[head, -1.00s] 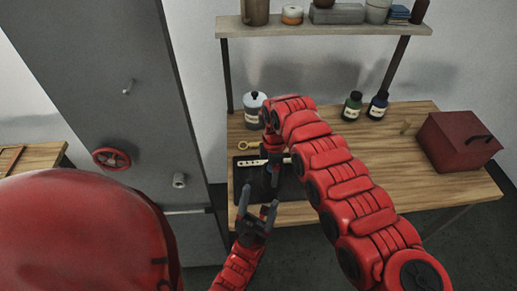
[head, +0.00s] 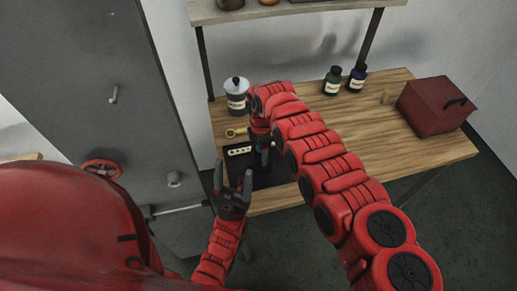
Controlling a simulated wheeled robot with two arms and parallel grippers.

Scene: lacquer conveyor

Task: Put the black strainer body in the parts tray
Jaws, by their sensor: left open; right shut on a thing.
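The parts tray appears to be the flat black tray (head: 270,178) at the left front of the wooden bench. My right gripper (head: 264,154) reaches down over it, shut on a small dark thing. This looks like the black strainer body, but the gripper and the black background hide most of it. I cannot tell whether it touches the tray. My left gripper (head: 233,186) is open and empty, fingers up, in front of the tray's left part.
A pale strip with holes (head: 239,150) lies at the tray's left, with a brass ring (head: 236,132) behind it.

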